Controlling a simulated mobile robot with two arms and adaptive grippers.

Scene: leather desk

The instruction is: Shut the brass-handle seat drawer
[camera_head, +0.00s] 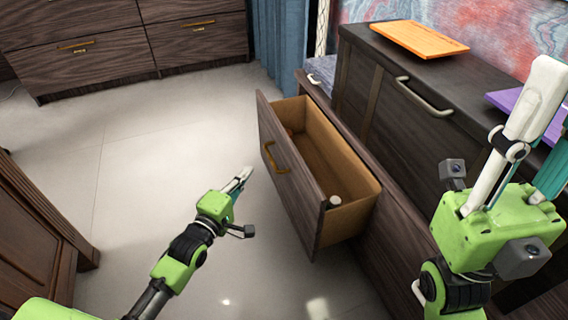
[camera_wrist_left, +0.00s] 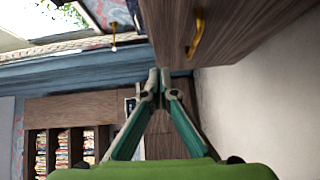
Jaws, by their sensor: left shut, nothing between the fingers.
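The seat drawer (camera_head: 289,184) stands pulled out from the low dark wood bench, its tan inside showing. Its brass handle (camera_head: 273,158) is on the front panel, facing left. My left gripper (camera_head: 243,174) is shut and empty, a little left of the drawer front and apart from it in the head view. In the left wrist view the closed fingertips (camera_wrist_left: 160,82) are close to the edge of the drawer front (camera_wrist_left: 236,32), with the brass handle (camera_wrist_left: 195,34) above and to their right. My right gripper (camera_head: 555,105) is at the right, its fingers apart, partly cut off by the frame.
A small pale cylinder (camera_head: 334,202) is in the drawer's near corner. A dark cabinet (camera_head: 388,110) behind bears an orange board (camera_head: 418,39) and a purple item (camera_head: 508,98). A brown wooden cabinet (camera_head: 35,225) stands at left. The tiled floor (camera_head: 150,150) between is clear.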

